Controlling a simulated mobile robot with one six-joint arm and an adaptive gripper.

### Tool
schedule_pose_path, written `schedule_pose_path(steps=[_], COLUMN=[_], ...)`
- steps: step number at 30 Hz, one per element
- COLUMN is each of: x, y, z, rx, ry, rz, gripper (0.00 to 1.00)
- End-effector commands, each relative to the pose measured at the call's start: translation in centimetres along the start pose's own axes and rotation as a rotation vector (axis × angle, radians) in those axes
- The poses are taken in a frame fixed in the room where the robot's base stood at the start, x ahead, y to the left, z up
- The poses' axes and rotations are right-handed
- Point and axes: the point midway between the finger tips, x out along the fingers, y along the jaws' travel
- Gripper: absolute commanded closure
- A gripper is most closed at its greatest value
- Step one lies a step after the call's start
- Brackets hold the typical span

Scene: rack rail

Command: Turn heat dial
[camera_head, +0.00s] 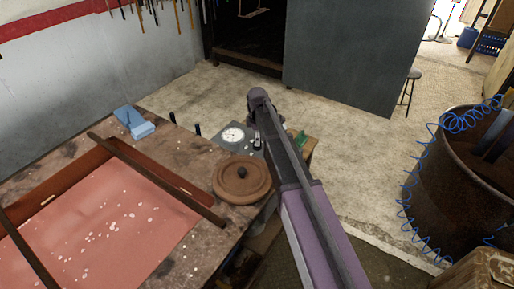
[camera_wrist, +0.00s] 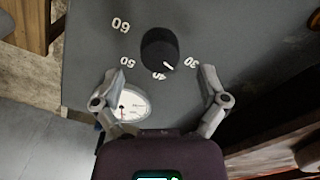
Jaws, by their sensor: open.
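The heat dial (camera_wrist: 159,46) is a round black knob on a grey panel, seen from above in the wrist view. A short white pointer mark on it faces down and slightly right, between the printed 40 and 30. My gripper (camera_wrist: 160,76) is open, its two grey fingers apart below the knob's left and right sides in the picture. Neither finger appears to touch the knob. In the head view my gripper (camera_head: 257,143) hangs over the panel at the table's far corner, and I cannot make out the knob there.
A round white gauge (camera_head: 233,134) is beside the dial; my left finger partly covers it in the wrist view. A brown round lid (camera_head: 241,178), a red tray (camera_head: 105,225) and a blue box (camera_head: 141,130) are on the table. A rusty drum (camera_head: 455,200) stands right.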

Motion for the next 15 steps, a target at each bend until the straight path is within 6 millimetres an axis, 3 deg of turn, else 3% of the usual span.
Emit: schedule_pose_path(steps=[6,15], x=[2.0,3.2], y=[0.0,0.0], z=[0.0,0.0], rx=[0.000,0.000], ry=[0.000,0.000], rz=[0.000,0.000], gripper=[0.07,0.07])
